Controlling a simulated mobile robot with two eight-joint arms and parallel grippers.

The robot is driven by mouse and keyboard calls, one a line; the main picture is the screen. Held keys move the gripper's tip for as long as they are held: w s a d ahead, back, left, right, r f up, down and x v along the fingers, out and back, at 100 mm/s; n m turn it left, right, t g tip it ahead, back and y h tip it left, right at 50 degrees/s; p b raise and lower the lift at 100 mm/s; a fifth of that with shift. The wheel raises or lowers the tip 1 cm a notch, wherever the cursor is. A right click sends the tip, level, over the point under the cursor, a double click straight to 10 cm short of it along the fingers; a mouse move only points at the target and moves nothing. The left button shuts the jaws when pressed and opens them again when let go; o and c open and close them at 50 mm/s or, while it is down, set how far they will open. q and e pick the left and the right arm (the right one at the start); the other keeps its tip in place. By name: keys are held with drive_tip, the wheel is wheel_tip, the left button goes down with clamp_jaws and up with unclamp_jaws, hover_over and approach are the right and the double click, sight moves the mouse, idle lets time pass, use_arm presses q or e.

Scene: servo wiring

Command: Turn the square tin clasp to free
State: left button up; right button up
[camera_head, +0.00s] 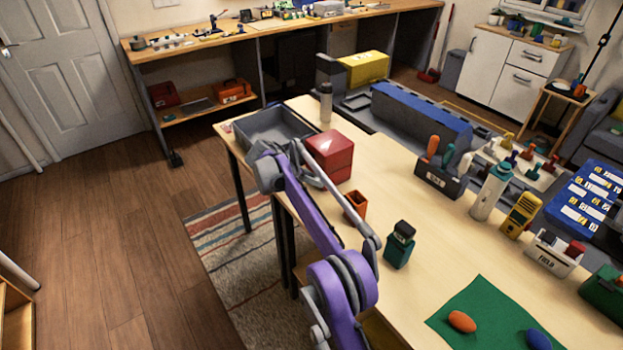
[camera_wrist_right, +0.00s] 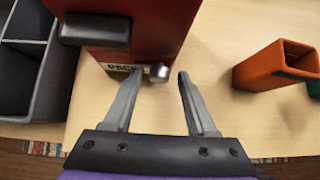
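The square red tin (camera_head: 335,152) stands near the table's left edge in the head view. In the right wrist view the tin (camera_wrist_right: 150,35) fills the top middle, with a dark bar (camera_wrist_right: 95,30) and a partly hidden pale label (camera_wrist_right: 118,67). A small grey metal knob (camera_wrist_right: 159,73), which looks like the clasp, sticks out at its lower edge. My right gripper (camera_wrist_right: 162,76) is open, with a finger on each side of the knob in the picture; I see no clear contact. My left gripper is not in view.
A grey divided tray (camera_head: 272,128) lies just left of the tin. An orange open holder (camera_head: 355,205) stands near the tin and also shows in the wrist view (camera_wrist_right: 277,65). A green bottle (camera_head: 399,245) stands farther along. Bare tabletop lies between tin and holder.

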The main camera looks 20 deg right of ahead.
drive_tip(key=shift+a, duration=0.1)
drive_tip(key=v, duration=1)
drive_tip(key=shift+a+r+p, duration=0.2)
drive_tip(key=shift+r+p, duration=0.1)
drive_tip(key=shift+p, duration=0.05)
drive_tip(key=s+d+r+m+y, duration=0.25)
drive_tip(key=s+m, duration=0.25)
drive_tip(key=s, duration=0.4)
drive_tip(key=s+d+r+m+y, duration=0.25)
drive_tip(key=s+m, duration=0.25)
drive_tip(key=s, duration=0.4)
drive_tip(key=s+f+m+y, duration=0.1)
drive_tip(key=s+f+m, duration=0.3)
drive_tip(key=s, duration=0.4)
drive_tip(key=s+f+m+t+y, duration=0.1)
drive_tip(key=s+f+m, duration=0.2)
drive_tip(key=s, duration=0.6)
drive_tip(key=s+f+m+t+y, duration=0.1)
drive_tip(key=s+f+m, duration=0.3)
drive_tip(key=s, duration=0.5)
drive_tip(key=shift+a+f+m+y, duration=0.2)
drive_tip(key=shift+f+m+y, duration=0.1)
drive_tip(key=shift+m, duration=0.2)
